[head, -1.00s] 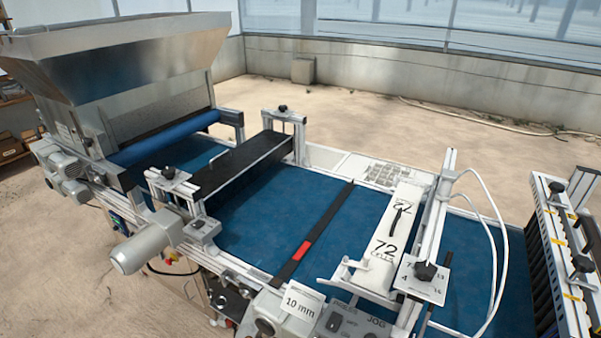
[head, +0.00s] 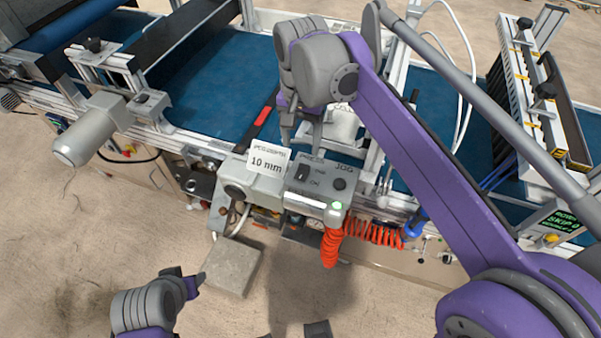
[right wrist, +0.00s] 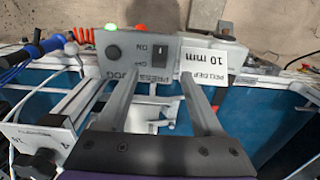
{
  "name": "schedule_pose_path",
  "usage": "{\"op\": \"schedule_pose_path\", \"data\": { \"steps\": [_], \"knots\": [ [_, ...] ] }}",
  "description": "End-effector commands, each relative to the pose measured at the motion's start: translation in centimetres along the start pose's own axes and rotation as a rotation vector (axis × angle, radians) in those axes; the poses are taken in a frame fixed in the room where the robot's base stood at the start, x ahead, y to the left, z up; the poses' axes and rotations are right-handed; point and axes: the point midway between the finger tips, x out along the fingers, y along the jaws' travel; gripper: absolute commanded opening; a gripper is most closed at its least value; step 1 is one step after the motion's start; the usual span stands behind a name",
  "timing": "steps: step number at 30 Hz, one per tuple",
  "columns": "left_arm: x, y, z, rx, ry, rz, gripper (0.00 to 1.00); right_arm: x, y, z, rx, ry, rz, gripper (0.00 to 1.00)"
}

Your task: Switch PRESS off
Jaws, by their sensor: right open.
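The PRESS switch (head: 302,172) is a dark rocker on the grey control box (head: 331,214) at the front of the machine. It shows in the right wrist view (right wrist: 161,86) beside ON and OFF labels. I cannot tell which way the rocker is tipped. A green lamp (head: 337,206) on the box is lit. My right gripper (head: 301,141) is open and empty just behind and above the switch; its fingers show apart in the right wrist view (right wrist: 159,92), either side of the switch. My left gripper (head: 190,286) is low at the left, away from the machine; its jaw state is unclear.
The JOG knob (head: 340,184) sits right of the switch. A 10 mm card (head: 267,162) stands left of it. Orange coiled hose (head: 332,246) hangs below the box. The blue belt (head: 205,85) lies behind. A grey slab (head: 232,267) lies below on the left.

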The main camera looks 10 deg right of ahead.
Motion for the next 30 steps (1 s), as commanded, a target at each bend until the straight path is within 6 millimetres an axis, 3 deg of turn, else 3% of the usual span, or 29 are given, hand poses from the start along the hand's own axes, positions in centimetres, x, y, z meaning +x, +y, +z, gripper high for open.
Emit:
{"op": "schedule_pose_path", "data": {
  "steps": [5, 18, 30],
  "knots": [
    [0.2, 0.0, 0.1, 0.0, -0.001, 0.0, 0.5, 1.6, -0.1, -0.1, 0.006, -0.003, 0.003, 0.68],
    [0.8, 0.0, 0.6, 0.0, -0.004, 0.0, 0.5, 9.3, -0.1, 0.0, 0.004, -0.002, 0.002, 0.68],
    [0.8, 0.0, 0.7, 0.0, -0.004, 0.0, 0.5, 10.7, -0.1, 0.0, 0.004, -0.002, 0.001, 0.68]
  ]
}}
